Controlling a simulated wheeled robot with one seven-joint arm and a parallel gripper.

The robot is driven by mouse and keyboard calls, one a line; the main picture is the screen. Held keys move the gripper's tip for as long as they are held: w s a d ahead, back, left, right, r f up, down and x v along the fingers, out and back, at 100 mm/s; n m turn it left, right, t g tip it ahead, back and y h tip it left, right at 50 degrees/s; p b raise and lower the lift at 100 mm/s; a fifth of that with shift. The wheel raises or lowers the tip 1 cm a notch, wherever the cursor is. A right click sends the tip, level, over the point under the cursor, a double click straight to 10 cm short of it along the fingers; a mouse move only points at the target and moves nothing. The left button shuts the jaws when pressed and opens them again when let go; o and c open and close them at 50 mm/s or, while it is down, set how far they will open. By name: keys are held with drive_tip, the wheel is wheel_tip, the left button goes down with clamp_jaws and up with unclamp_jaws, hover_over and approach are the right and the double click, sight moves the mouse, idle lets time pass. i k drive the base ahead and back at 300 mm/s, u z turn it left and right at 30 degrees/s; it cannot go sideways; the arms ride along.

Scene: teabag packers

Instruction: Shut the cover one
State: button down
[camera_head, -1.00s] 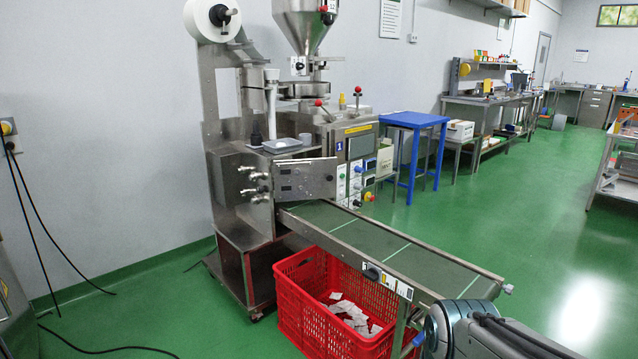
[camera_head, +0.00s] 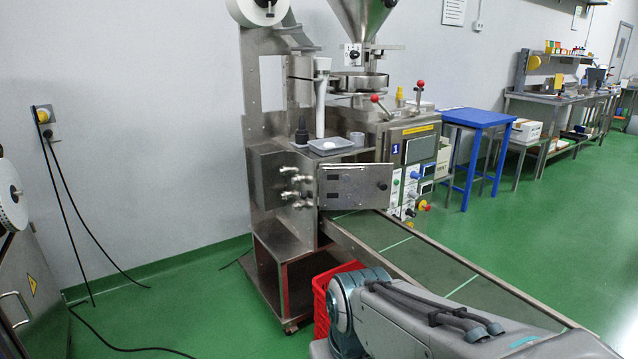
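The cover (camera_head: 354,193) is a flat metal plate with a dark round knob near its right edge, on the front of the teabag packing machine (camera_head: 262,180). It stands swung out from the machine body, with its left edge by the metal rollers (camera_head: 292,186), which are exposed. A blue label "1" marks the machine's control panel (camera_head: 413,165). My arm reaches in from the bottom right, in front of the conveyor. My gripper is not in view, and no part of it touches the cover in this picture.
A conveyor belt (camera_head: 438,266) runs from the machine toward the lower right. A red crate (camera_head: 322,292) is partly hidden behind my arm. A blue table (camera_head: 480,120) stands behind. Cables lie on the green floor at left, beside another machine (camera_head: 30,285).

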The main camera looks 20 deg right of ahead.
sight(342, 185)
drive_tip(key=z, duration=0.35)
drive_tip(key=i, duration=0.95)
drive_tip(key=z, duration=0.6)
